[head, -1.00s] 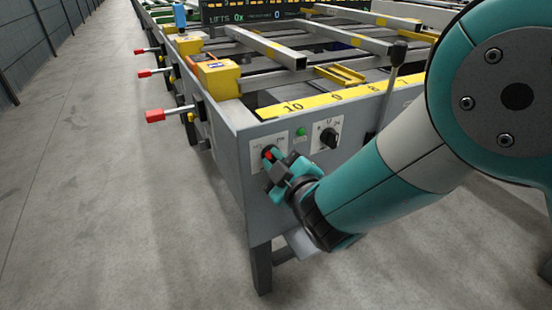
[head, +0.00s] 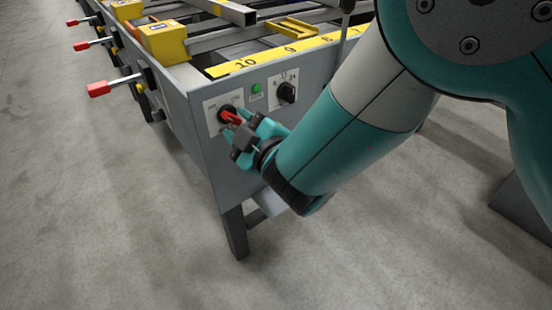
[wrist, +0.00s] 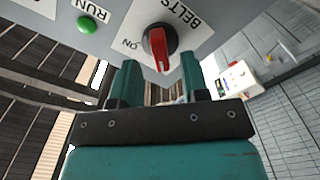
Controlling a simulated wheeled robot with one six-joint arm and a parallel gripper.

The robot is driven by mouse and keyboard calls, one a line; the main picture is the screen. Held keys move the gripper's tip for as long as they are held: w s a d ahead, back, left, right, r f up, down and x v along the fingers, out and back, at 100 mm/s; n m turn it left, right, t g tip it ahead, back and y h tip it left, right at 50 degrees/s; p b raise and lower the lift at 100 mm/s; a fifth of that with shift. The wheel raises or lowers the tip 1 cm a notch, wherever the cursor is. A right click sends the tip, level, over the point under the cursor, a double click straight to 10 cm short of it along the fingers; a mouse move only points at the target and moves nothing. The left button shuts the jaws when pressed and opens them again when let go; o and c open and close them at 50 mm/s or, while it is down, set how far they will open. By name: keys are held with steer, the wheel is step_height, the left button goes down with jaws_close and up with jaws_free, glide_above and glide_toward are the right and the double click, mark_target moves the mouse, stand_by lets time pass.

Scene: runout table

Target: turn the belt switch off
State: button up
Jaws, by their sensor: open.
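The belt switch (wrist: 157,46) is a red handle on a round black base, on a white plate marked BELTS and ON in the wrist view. Its red handle lies turned toward the ON side or nearly straight down the picture; I cannot tell its exact setting. It also shows in the head view (head: 230,116), on the table's end panel. My gripper (wrist: 158,78) is open, with one teal finger on each side of the red handle's lower end. Whether the fingers touch it I cannot tell. My gripper also shows in the head view (head: 243,132).
A green RUN light (head: 256,87) and a black selector knob (head: 287,92) sit right of the switch on the same panel. Red-tipped levers (head: 99,89) stick out at the table's left side. The concrete floor (head: 90,220) is clear at left.

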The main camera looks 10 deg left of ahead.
steer(key=b+v, duration=1.4)
steer(key=v, duration=0.1)
